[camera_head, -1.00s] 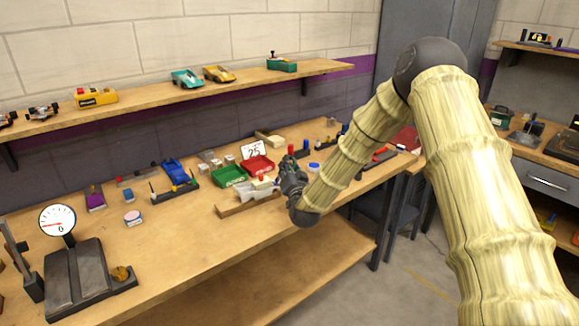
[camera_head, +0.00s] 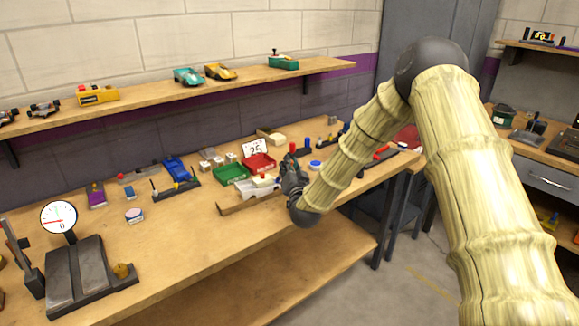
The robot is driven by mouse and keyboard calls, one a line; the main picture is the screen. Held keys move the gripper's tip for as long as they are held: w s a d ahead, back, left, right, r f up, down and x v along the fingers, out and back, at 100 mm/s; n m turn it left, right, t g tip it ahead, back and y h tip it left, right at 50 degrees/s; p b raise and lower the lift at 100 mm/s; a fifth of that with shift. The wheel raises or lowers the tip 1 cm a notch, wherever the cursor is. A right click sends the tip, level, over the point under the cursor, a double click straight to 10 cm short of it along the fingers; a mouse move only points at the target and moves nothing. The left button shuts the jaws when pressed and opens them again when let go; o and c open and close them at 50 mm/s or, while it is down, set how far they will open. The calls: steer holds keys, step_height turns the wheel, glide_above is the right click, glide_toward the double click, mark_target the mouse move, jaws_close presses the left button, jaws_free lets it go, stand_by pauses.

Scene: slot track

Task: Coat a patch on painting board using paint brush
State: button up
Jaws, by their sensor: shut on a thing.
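My gripper (camera_head: 283,182) is low over the middle of the workbench, seen from behind and partly hidden by its own dark wrist. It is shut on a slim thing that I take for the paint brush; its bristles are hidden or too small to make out. Just left of the gripper lies a pale grey-white piece (camera_head: 257,190) behind a wooden strip (camera_head: 240,205), near the bench's front edge. I take this for the painting board, but cannot tell for sure. Whether the brush touches it, and any paint on it, cannot be made out.
A green tray (camera_head: 231,174), a red tray (camera_head: 259,164) and a card marked 25 (camera_head: 255,150) stand behind the gripper. A dial gauge (camera_head: 59,217) is at the left on the workbench (camera_head: 175,240). A shelf (camera_head: 150,101) with toy cars runs above.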

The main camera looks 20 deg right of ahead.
steer(key=shift+a+f+b, duration=0.15)
steer(key=shift+f+b, duration=0.15)
steer(key=shift+f, duration=0.15)
steer(key=shift+w, duration=0.1)
steer(key=shift+w+a+f+b, duration=0.1)
steer(key=shift+w+a+b, duration=0.15)
steer(key=shift+w, duration=0.35)
steer(key=shift+w+a+r+b, duration=0.1)
steer(key=shift+w+b, duration=0.25)
steer(key=shift+w, duration=0.25)
steer(key=shift+w+a+f+b, duration=0.1)
steer(key=shift+w+a+b, duration=0.15)
steer(key=shift+w, duration=0.35)
steer(key=shift+s+d, duration=0.1)
steer(key=shift+s+d, duration=0.25)
steer(key=shift+s, duration=0.7)
steer(key=shift+s+d, duration=0.2)
steer(key=shift+s, duration=0.7)
steer(key=shift+w+d+r+p, duration=0.1)
steer(key=shift+d+r+p, duration=0.3)
steer(key=shift+r, duration=0.55)
steer(key=shift+w+d+r+p, duration=0.15)
steer(key=shift+r+p, duration=0.35)
steer(key=shift+r, duration=0.5)
steer(key=shift+d+r+p, duration=0.3)
steer(key=shift+r+p, duration=0.15)
steer(key=shift+r, duration=0.5)
